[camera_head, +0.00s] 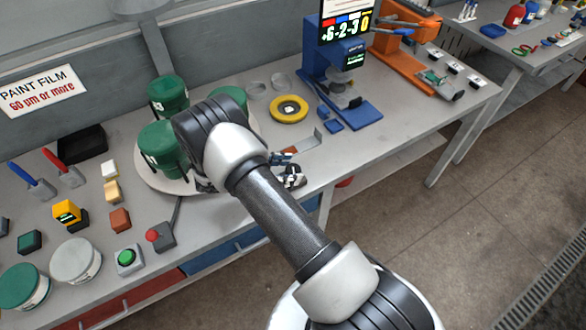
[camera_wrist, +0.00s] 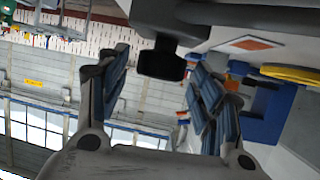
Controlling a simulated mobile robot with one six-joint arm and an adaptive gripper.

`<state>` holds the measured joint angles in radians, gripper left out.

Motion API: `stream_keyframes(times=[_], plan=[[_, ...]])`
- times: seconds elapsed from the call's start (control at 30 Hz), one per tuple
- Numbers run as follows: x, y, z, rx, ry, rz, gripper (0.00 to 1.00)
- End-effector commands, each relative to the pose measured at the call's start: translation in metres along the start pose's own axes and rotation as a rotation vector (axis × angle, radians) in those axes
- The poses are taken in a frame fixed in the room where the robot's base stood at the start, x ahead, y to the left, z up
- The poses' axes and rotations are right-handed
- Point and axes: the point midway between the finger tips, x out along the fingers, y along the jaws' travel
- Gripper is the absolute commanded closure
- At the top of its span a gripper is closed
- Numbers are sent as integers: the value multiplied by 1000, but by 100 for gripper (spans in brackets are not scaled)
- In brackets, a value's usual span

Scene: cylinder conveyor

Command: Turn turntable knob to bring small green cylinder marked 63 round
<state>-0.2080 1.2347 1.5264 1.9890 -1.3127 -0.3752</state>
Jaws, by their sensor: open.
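The pale turntable (camera_head: 145,181) stands on the bench with several dark green cylinders on it: one at the back (camera_head: 168,95), one at the front left (camera_head: 158,143) and one partly behind my arm (camera_head: 234,97). Their markings are too small to read, so I cannot tell which is 63. My gripper (camera_head: 287,171) is at the turntable's right side near the bench's front edge. In the wrist view my gripper (camera_wrist: 162,70) is open, blue pads apart. A black block on a stem (camera_wrist: 162,59), possibly the knob, shows between the fingers; contact is unclear.
A yellow ring (camera_head: 289,109) and a blue machine (camera_head: 340,75) stand right of the turntable. My arm hides part of the turntable.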

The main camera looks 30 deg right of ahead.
Motion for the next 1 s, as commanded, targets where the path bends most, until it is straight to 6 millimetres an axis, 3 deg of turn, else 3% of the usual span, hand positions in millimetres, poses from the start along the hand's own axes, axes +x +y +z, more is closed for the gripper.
stream_keyframes(times=[0.3,0.5,0.87,1.0], plan=[[-69,-1,0,1,0,-4,40],[-94,0,0,0,0,-2,40],[-100,0,0,0,0,1,40],[-90,-6,-8,3,17,-13,40]])
